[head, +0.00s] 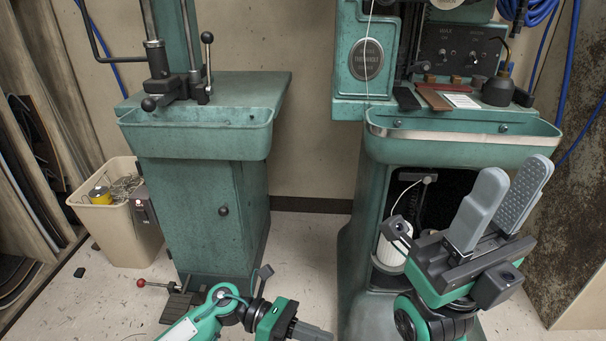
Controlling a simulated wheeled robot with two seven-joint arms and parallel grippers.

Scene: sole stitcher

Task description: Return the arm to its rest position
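My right gripper (516,168) is raised at the lower right, in front of the right-hand green machine (350,230). Its two grey fingers point up and stand apart, with nothing between them. My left gripper (328,333) is low at the bottom centre, pointing right. Its fingers are partly cut off by the picture's lower edge, so their opening cannot be made out. No object shows in it.
A green cabinet machine (190,205) with levers and a pedal stands at left. A beige bin (125,235) with odds and ends stands beside it. The right machine's tray (460,140) is behind my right gripper. Clear floor lies between the machines.

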